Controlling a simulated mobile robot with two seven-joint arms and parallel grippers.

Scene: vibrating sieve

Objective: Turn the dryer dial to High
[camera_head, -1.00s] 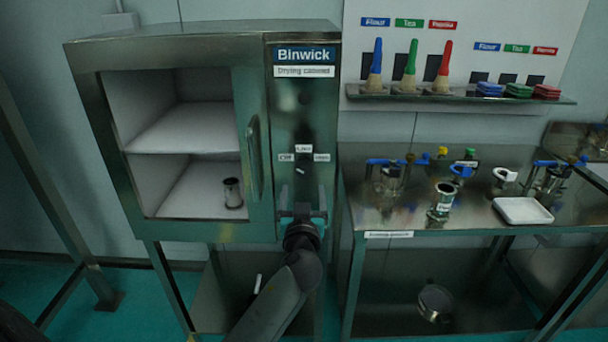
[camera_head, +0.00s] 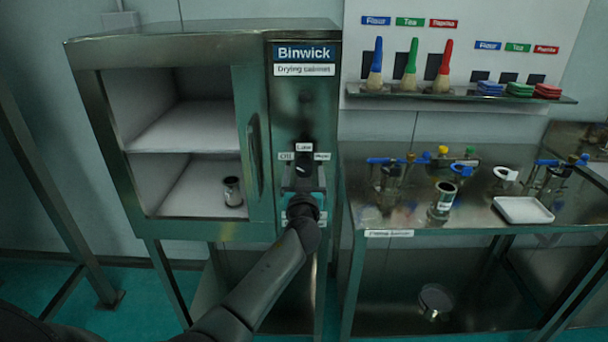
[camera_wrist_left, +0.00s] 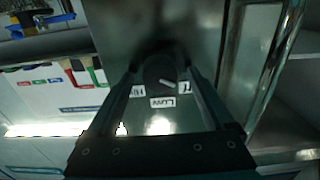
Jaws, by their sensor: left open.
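The drying cabinet (camera_head: 305,105) has a dark dial (camera_head: 303,165) on its right-hand panel, with small labels to its left, above and to its right. The dial (camera_wrist_left: 158,70) is clearer in the left wrist view, where the panel appears upside down. Its white pointer line slants toward the off label (camera_wrist_left: 184,87), away from the high label (camera_wrist_left: 137,93); the low label (camera_wrist_left: 162,102) is below it. My left gripper (camera_head: 303,180) is at the panel, partly covering the dial's lower area. Its fingers (camera_wrist_left: 162,78) are open, one on each side of the dial. I cannot tell whether they touch it.
The cabinet's handle (camera_head: 255,155) stands out just left of the panel. A metal cup (camera_head: 232,191) stands inside the cabinet. A steel table (camera_head: 400,215) with containers and a white tray (camera_head: 523,210) is to the right.

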